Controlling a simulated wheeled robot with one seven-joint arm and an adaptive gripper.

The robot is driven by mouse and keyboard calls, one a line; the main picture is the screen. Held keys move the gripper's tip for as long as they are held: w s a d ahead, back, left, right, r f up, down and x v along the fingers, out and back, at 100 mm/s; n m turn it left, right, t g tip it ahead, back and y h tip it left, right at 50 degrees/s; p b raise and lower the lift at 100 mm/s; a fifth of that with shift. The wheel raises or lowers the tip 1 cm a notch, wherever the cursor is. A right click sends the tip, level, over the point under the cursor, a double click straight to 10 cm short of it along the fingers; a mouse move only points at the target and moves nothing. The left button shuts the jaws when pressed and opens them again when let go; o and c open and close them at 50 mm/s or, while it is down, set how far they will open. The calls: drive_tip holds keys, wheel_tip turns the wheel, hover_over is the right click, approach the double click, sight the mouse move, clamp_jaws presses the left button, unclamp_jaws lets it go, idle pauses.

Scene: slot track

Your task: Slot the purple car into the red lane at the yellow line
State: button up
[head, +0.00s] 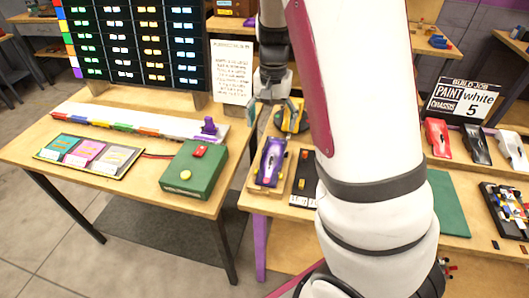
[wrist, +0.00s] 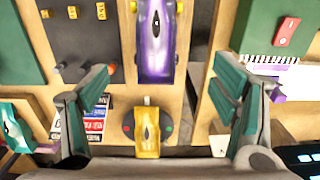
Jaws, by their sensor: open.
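The purple car (head: 270,163) rests in a wooden stand on the right-hand table. It also shows at the top of the wrist view (wrist: 157,40), ahead of my fingers. My gripper (wrist: 162,108) is open and empty, with its fingers spread wide. In the head view my gripper (head: 270,112) is above the tables, behind the purple car. A white track strip (head: 165,125) with red, green, blue and yellow pieces along it lies on the left table. I cannot tell which part is the red lane or the yellow line.
A yellow car (wrist: 147,132) on a dark round base is between my fingers in the wrist view. A green box (head: 190,172) with a red switch stands near the track, by a purple upright piece (head: 208,126). A gap separates the two tables. Other cars (head: 437,138) lie right.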

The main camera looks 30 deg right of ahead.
sight(273, 153)
drive_tip(key=f, duration=0.9)
drive_tip(key=shift+d, duration=0.2)
drive_tip(key=shift+d+f, duration=0.2)
drive_tip(key=shift+f, duration=2.4)
drive_tip(key=c, duration=1.4)
